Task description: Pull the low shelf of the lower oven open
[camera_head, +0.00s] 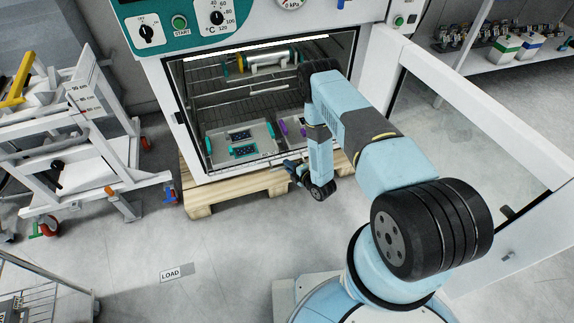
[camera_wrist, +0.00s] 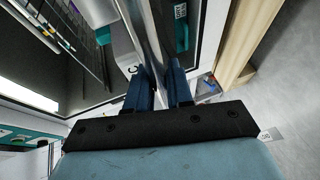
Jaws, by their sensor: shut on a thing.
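The lower oven (camera_head: 160,95) is open at the front, with its glass-panelled door (camera_head: 480,120) swung out to the right. The low shelf (camera_head: 250,162) lies near the bottom of the chamber and carries grey trays with teal and purple pieces. My gripper (camera_head: 295,168) is at the front of this shelf, low in the oven mouth. In the wrist view, its two blue fingers (camera_wrist: 160,85) are shut on the shelf's metal front edge (camera_wrist: 153,40). My arm hides the right part of the shelf. I cannot tell how far the shelf stands out.
An upper rack (camera_head: 265,90) holds a metal cylinder. A wooden pallet (camera_head: 235,192) lies under the oven. A white wheeled frame (camera_head: 95,150) stands at the left. The grey floor (camera_head: 240,235) in front is clear, with a LOAD label (camera_head: 171,274) on it.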

